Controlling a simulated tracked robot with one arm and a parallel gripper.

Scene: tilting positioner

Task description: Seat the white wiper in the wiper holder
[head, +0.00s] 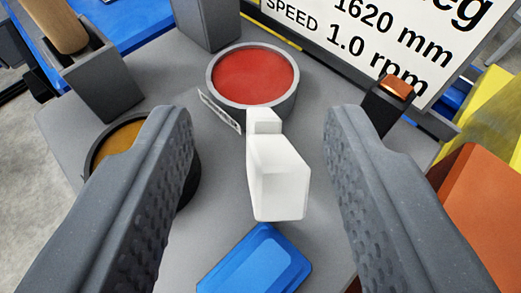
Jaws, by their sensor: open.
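A white block-shaped piece, which looks like the white wiper (278,178), is in the middle of the view, with a narrower end toward the red-filled cup. My gripper (255,125) is open, with one dark textured finger on each side of the white piece. Clear gaps show between the piece and both fingers. I cannot tell whether it rests on the grey surface or stands above it. I cannot tell for sure which fixture is the wiper holder; a grey block (207,22) stands at the top, partly cut off.
The grey table (225,185) carries a red-filled round cup (252,80), an amber-filled cup (118,145) partly behind my left finger, a grey box with a wooden handle (65,28), a dark post with a copper top (396,88) and a blue block (256,265). A sign (375,35) stands behind.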

